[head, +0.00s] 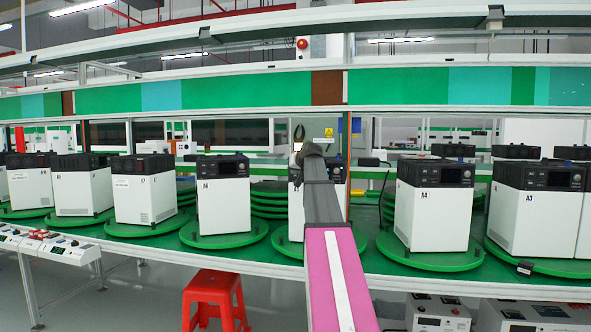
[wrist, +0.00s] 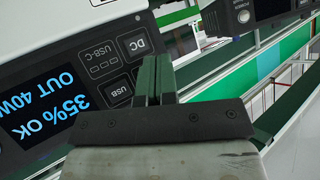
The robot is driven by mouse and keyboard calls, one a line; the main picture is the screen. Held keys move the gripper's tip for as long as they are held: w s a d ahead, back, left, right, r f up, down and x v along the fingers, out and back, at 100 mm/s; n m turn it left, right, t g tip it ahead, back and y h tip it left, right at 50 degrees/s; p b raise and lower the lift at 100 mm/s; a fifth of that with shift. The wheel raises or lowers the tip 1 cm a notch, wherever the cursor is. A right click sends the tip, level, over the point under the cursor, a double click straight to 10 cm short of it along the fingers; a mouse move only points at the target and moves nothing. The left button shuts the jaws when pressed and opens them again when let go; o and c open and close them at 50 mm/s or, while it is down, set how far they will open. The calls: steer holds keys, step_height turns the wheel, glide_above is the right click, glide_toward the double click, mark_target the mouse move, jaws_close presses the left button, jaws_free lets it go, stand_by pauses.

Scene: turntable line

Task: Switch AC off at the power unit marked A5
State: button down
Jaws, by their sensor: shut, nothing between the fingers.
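The power unit behind my arm (head: 296,208) stands on a green turntable between the units marked A6 (head: 222,205) and A4 (head: 433,215). My arm covers most of its front, and its own mark is hidden. In the wrist view its dark panel (wrist: 45,70) appears rotated and close. The lit display (wrist: 40,103) reads 35% OK, OUT 40W. Buttons for DC (wrist: 136,44) and USB (wrist: 118,91) and a USB-C label show beside it. No AC button is visible. My gripper (wrist: 153,72) is shut and empty, its fingers over the panel's edge near the DC button; contact cannot be told.
More units stand on turntables along the green bench, A7 (head: 143,190) to the left and A3 (head: 538,210) to the right. A red stool (head: 214,296) stands below the bench front. Shelf beams run above. In the wrist view, another dark unit (wrist: 245,15) shows at upper right.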

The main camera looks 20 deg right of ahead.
steer(key=shift+w, duration=0.1)
steer(key=shift+w+d, duration=0.25)
steer(key=shift+w+d, duration=0.2)
steer(key=shift+w, duration=0.1)
stand_by(0.8)
steer(key=shift+s+a, duration=0.45)
steer(key=shift+s, duration=0.2)
stand_by(0.3)
steer(key=s+a, duration=0.2)
steer(key=s, duration=0.2)
steer(key=shift+s+a, duration=0.1)
steer(key=shift+a, duration=0.3)
stand_by(0.6)
